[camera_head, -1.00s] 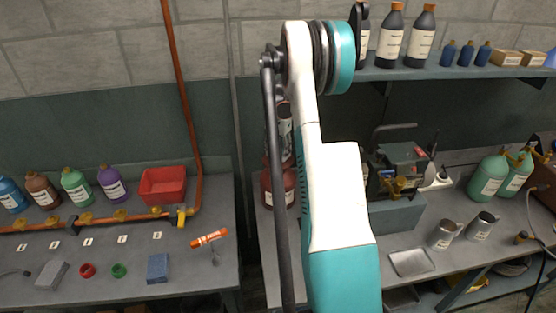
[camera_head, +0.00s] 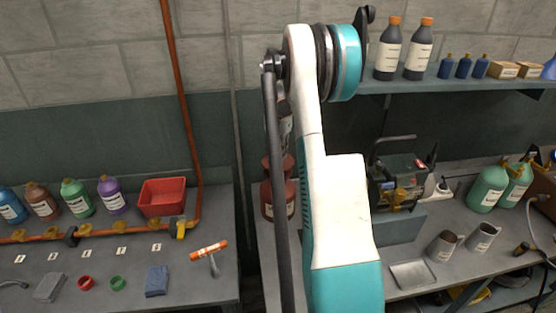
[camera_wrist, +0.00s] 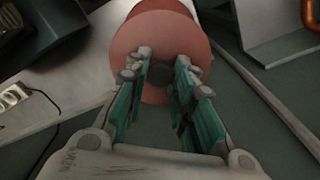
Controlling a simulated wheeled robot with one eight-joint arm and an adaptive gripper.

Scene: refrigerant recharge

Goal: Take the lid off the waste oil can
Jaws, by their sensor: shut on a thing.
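The waste oil can (camera_head: 268,201) is reddish brown with a pale label. It stands on the bench behind my arm, which hides much of it. A reddish lid (camera_head: 287,162) shows at its top, below my gripper (camera_head: 285,128), which is mostly hidden in the head view. In the wrist view, the round red lid (camera_wrist: 142,62) has a dark knob (camera_wrist: 160,74) at its middle. My gripper (camera_wrist: 159,80) has its green-padded fingers around this knob. I cannot tell for sure whether the lid is clear of the can's rim.
A grey tray (camera_head: 413,274) and two metal cups (camera_head: 442,246) lie to the right, near a dark machine (camera_head: 397,185). A shelf (camera_head: 450,86) with bottles is above. The left bench holds a red bin (camera_head: 162,197) and an orange-handled tool (camera_head: 209,250).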

